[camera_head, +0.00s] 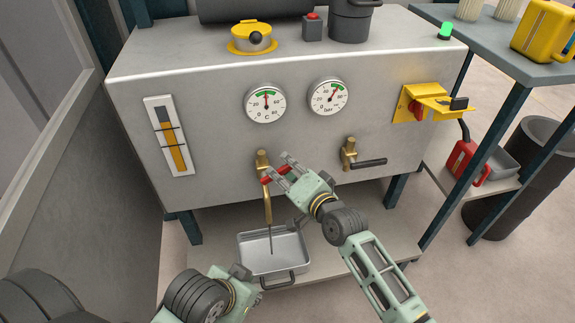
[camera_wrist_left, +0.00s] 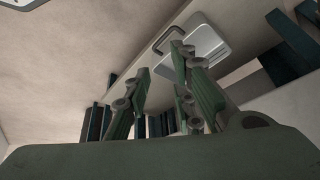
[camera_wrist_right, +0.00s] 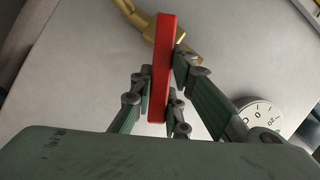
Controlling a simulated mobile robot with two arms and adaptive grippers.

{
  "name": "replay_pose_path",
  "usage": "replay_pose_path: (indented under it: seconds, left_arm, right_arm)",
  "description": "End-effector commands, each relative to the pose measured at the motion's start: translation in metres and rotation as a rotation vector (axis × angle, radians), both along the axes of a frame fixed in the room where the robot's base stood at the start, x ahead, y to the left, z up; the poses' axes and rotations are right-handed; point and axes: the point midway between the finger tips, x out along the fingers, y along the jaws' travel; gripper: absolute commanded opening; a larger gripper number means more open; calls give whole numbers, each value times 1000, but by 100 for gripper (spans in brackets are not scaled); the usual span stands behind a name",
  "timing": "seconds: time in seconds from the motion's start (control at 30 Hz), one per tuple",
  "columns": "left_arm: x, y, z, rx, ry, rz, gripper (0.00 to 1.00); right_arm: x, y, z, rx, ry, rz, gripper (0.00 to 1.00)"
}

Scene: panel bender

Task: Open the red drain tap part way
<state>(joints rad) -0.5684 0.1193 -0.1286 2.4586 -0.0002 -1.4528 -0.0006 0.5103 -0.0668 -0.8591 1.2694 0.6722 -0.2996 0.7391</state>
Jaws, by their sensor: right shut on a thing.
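The red drain tap handle (camera_head: 267,181) sits on a brass tap (camera_head: 263,160) at the lower front of the grey cabinet. My right gripper (camera_head: 276,169) is shut on this handle. In the right wrist view the red handle (camera_wrist_right: 162,70) stands between the fingers, with the brass body (camera_wrist_right: 135,15) behind it. A thin dark stream (camera_head: 271,240) runs from the spout down to a metal tray (camera_head: 290,244) below. My left gripper (camera_head: 250,281) is low, in front of the tray and apart from it. In the left wrist view its fingers (camera_wrist_left: 168,75) are spread and empty.
A second brass tap (camera_head: 348,150) with a black handle is to the right. Two dials (camera_head: 266,103), a level gauge (camera_head: 170,138) and a yellow bracket with a red switch (camera_head: 418,108) are on the panel. A shelf table (camera_head: 505,60) stands at right.

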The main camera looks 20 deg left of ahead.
Motion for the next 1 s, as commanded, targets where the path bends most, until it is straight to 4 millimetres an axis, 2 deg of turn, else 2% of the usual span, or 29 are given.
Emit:
replay_pose_path:
  seconds: [0.1,0.2,0.6,1.0]
  left_arm:
    - [-15,5,-7,16,81,7,23]
    - [-19,6,-19,22,120,9,23]
    - [-14,4,-69,25,158,5,23]
    - [-13,4,-79,25,159,4,23]
  right_arm:
    - [1,-1,4,-34,-20,-2,0]
    - [1,-1,6,-59,-38,-3,0]
    - [2,-3,8,-131,-87,-2,0]
    - [2,-3,7,-145,-97,-2,0]
